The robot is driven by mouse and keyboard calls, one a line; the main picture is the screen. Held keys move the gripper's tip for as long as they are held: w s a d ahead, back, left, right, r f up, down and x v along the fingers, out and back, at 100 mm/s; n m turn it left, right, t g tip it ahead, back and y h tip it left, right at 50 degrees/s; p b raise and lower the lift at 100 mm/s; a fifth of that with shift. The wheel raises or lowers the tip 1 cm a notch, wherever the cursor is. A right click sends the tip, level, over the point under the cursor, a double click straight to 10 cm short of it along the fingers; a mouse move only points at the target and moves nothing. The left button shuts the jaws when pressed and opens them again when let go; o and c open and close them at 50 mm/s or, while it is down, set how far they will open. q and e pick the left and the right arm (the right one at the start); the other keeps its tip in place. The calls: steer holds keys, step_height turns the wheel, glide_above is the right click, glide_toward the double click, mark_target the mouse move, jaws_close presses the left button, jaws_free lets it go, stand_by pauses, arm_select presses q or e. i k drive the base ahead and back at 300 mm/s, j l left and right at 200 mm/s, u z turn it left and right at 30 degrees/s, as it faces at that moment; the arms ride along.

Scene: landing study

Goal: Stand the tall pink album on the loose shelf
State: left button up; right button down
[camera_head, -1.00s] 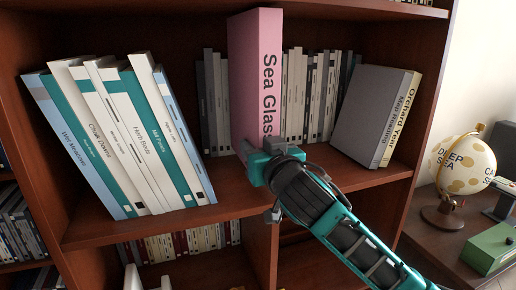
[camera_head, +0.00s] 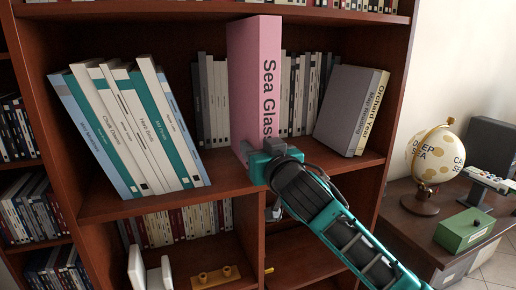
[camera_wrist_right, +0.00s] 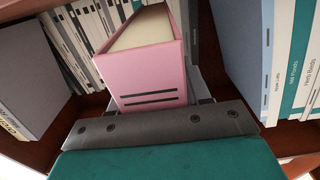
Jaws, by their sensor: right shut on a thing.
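The tall pink album (camera_head: 254,80), lettered "Sea Glass", stands upright in the middle bay of the wooden shelf (camera_head: 225,172), in front of a back row of books. My right gripper (camera_head: 268,152) is shut on the lower part of its spine. In the right wrist view the album (camera_wrist_right: 150,75) rises beyond the gripper's dark plate (camera_wrist_right: 160,122), its cream page block showing. The gripper hides the album's foot, so I cannot tell whether it touches the board. My left gripper is not in view.
Several blue, white and teal books (camera_head: 135,125) lean at the left. A grey book (camera_head: 340,105) and a cream "Orchard Year" book (camera_head: 372,112) lean at the right. Bare board lies either side of the album. A globe (camera_head: 437,155) and green box (camera_head: 465,230) stand on a side desk.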

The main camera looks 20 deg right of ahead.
mark_target(298, 254)
steer(key=k+j, duration=0.15)
steer(key=k, duration=0.75)
steer(key=j+z, duration=0.05)
